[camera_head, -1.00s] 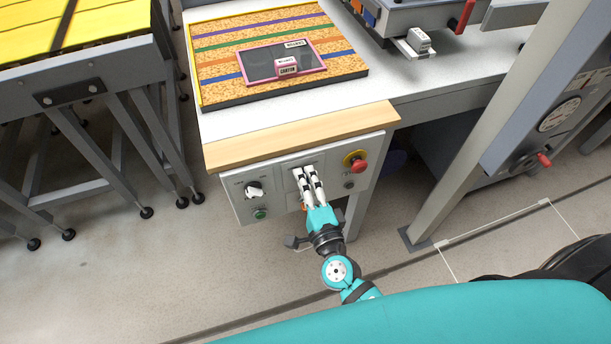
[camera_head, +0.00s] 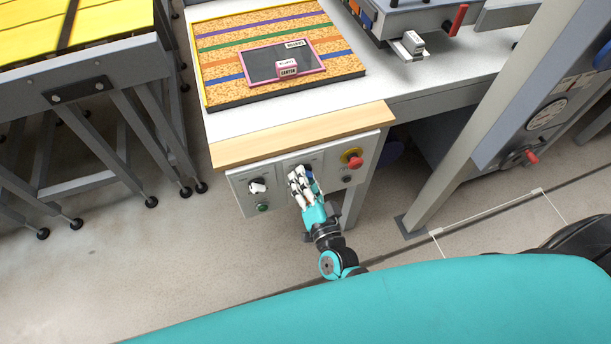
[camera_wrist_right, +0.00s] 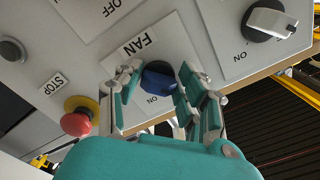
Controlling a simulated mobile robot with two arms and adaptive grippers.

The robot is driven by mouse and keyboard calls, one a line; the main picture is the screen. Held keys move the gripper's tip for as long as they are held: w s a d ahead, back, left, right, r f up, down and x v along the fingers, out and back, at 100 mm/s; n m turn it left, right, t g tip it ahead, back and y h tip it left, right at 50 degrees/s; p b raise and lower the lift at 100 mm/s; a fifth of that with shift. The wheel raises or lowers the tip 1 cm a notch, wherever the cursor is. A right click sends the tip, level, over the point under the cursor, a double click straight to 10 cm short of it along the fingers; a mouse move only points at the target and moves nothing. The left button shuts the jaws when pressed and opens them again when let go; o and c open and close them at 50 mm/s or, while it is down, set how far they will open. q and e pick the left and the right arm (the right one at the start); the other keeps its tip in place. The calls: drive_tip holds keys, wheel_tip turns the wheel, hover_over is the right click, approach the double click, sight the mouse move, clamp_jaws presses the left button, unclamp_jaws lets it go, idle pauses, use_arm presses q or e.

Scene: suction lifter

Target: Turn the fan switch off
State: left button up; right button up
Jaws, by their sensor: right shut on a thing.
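The fan switch is a blue knob (camera_wrist_right: 158,80) on the grey control panel (camera_head: 235,188), beside a FAN label (camera_wrist_right: 139,46) and an ON mark in the right wrist view. My right gripper (camera_head: 300,175) is at the middle of the panel, with its fingers on both sides of the knob. It is shut on the knob; it also shows in the right wrist view (camera_wrist_right: 160,88). In the head view the fingers mostly hide the knob. My left gripper is in neither view.
A red stop button (camera_head: 355,162) on a yellow base is right of the gripper. A white knob (camera_head: 257,187) and a green button (camera_head: 263,207) are to its left. A wooden ledge (camera_head: 300,137) runs above the panel.

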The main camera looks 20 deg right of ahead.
drive_tip(key=shift+n, duration=0.4)
drive_tip(key=o, duration=1.1)
drive_tip(key=shift+w, duration=0.1)
drive_tip(key=s, duration=1.2)
drive_tip(key=shift+d, duration=0.2)
